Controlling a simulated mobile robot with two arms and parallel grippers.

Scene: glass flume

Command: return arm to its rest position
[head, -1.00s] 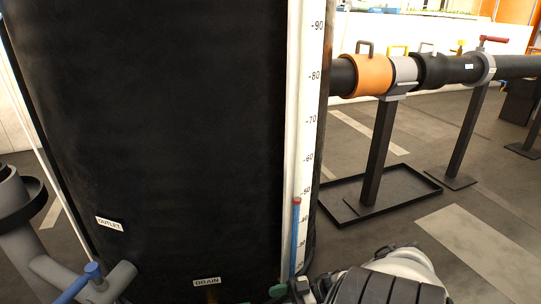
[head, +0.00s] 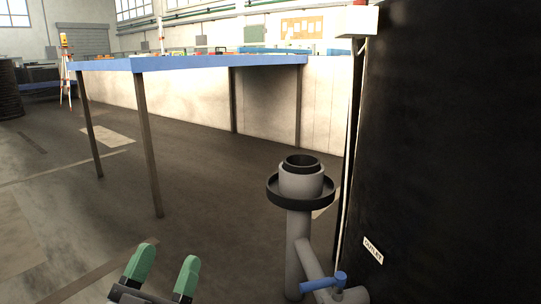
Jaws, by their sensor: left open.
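My left gripper (head: 160,273) shows at the bottom left of the head view. Its two green-tipped fingers are apart, with nothing between them. It is in front of the bare floor, left of the grey outlet pipe and apart from it in the picture. My right gripper is not in view.
A large black tank (head: 455,150) labelled OUTLET fills the right side. Beside it stands a grey pipe (head: 298,235) with a black collar (head: 272,190) and a blue valve handle (head: 323,282). A blue-edged table (head: 190,64) stands behind.

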